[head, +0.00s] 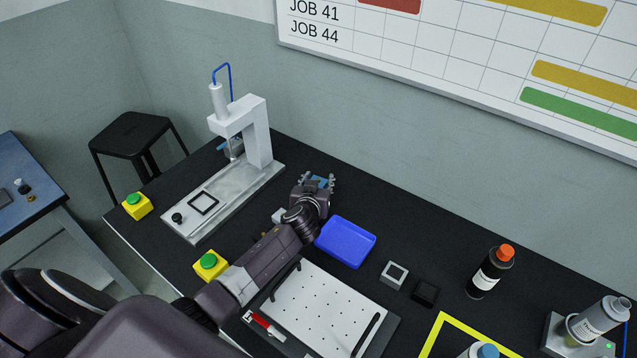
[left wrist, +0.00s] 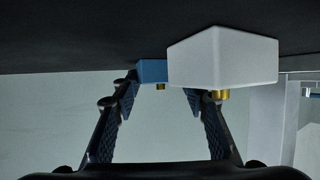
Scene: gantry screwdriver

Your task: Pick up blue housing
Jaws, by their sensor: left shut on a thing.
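The blue housing (left wrist: 153,71) is a small blue block with a brass fitting, seen between my left fingertips in the left wrist view. My left gripper (left wrist: 160,98) is shut on it, close to the black table. In the head view my left gripper (head: 319,182) is at the back of the table, and only a little of the blue housing (head: 316,180) shows between the fingers. A white housing (left wrist: 222,58) with a brass fitting is nearer the wrist camera and overlaps the blue one in that picture. My right gripper is not in view.
The gantry screwdriver (head: 255,135) stands on its plate left of my gripper. A blue tray (head: 346,243) lies to the right, near my arm. A perforated white plate (head: 325,308), a yellow button box (head: 210,266) and a dark bottle (head: 490,273) are also on the table.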

